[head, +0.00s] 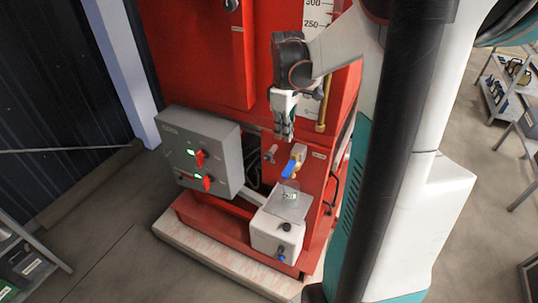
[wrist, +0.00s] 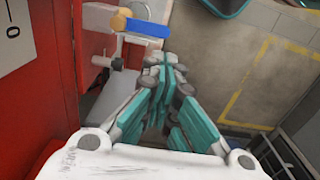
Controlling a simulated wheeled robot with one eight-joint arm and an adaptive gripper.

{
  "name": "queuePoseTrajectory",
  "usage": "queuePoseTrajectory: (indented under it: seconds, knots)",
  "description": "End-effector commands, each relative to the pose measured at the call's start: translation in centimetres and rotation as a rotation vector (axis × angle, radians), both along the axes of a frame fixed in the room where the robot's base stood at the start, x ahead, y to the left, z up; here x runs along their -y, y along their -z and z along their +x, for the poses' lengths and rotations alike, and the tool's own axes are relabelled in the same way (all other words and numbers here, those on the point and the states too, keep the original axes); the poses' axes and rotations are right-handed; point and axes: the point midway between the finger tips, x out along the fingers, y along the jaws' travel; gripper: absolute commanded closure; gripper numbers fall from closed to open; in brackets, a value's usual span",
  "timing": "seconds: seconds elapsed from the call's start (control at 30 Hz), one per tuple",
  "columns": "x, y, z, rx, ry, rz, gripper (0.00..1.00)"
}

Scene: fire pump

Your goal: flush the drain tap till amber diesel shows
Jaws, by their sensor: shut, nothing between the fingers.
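The drain tap, a brass valve with a blue lever (head: 291,169), sticks out of the front of the red tank (head: 210,60). Its blue lever (wrist: 147,28) also shows at the top of the wrist view. A clear vessel (head: 289,193) stands below the tap on a white container (head: 275,238); I cannot make out any liquid or its colour. My gripper (head: 284,136) points down, just above the tap and apart from it. Its teal fingers (wrist: 165,90) are shut and empty.
A grey control box (head: 200,150) with two red switches stands left of the tap. A gauge with a brass fitting (head: 321,126) is right of my gripper. The white container has a dark cap and a small blue tap (head: 281,257). Shelving (head: 512,90) stands far right.

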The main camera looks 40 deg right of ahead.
Motion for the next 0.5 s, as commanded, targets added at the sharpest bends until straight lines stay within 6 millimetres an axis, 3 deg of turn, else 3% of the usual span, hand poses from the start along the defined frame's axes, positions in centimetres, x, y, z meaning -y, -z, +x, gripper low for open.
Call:
queuePoseTrajectory:
  seconds: [0.33,0.5]
  knots:
    - [0.0,0.1,0.0,0.001,0.002,0.002,1.0]
    - [0.0,1.3,0.0,0.002,0.002,0.001,1.0]
